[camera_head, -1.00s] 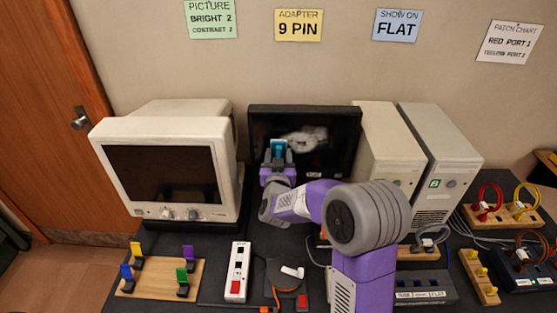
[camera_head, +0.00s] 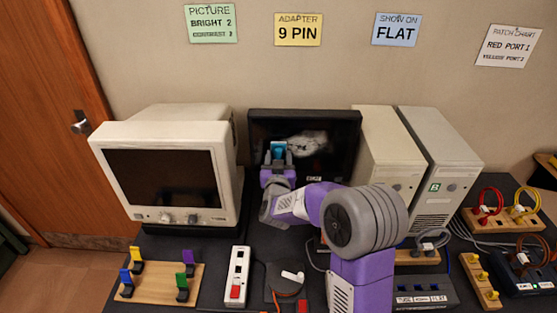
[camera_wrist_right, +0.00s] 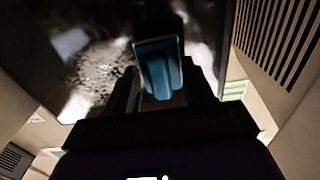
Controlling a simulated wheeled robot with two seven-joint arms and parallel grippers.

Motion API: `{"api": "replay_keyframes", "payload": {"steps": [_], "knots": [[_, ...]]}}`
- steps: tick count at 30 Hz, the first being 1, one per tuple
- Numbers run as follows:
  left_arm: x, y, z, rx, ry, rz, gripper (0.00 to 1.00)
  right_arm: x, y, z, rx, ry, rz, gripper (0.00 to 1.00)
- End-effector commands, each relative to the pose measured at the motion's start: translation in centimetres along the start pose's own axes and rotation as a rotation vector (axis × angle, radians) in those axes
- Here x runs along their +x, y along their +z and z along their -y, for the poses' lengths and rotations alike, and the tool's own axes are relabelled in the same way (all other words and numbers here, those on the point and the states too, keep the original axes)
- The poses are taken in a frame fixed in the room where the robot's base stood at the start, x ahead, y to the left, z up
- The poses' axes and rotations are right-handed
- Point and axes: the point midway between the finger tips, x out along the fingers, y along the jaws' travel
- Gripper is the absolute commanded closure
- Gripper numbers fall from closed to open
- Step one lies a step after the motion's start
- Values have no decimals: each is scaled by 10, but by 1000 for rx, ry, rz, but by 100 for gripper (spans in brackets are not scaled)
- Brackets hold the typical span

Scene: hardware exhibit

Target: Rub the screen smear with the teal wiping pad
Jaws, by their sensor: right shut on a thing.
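The flat black screen (camera_head: 343,128) stands upright at the back of the table. A whitish smear (camera_head: 308,141) is on it, right of my gripper, and patchy grey-white marks (camera_wrist_right: 98,68) show in the right wrist view. My right gripper (camera_head: 277,159) is shut on the teal wiping pad (camera_head: 278,149) in front of the screen's left part. The pad also shows between the fingers in the right wrist view (camera_wrist_right: 160,72). It is at or very near the screen; I cannot tell whether it touches. My left gripper is not in view.
A beige CRT monitor (camera_head: 165,172) stands left of the screen, and two beige computer towers (camera_head: 436,165) stand close on its right. A power strip (camera_head: 237,272), a wooden peg board (camera_head: 160,282) and cable boards (camera_head: 505,213) lie in front.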

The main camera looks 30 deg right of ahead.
Motion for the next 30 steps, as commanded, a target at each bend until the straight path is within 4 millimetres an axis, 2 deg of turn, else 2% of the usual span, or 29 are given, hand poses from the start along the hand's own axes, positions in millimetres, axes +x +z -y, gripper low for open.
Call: {"api": "replay_keyframes", "payload": {"steps": [22, 30], "knots": [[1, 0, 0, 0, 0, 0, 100, 13, 0, 0, -1, 0, 0, 72], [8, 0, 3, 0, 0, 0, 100, 12, 1, -18, 1, 2, 0, 72]]}}
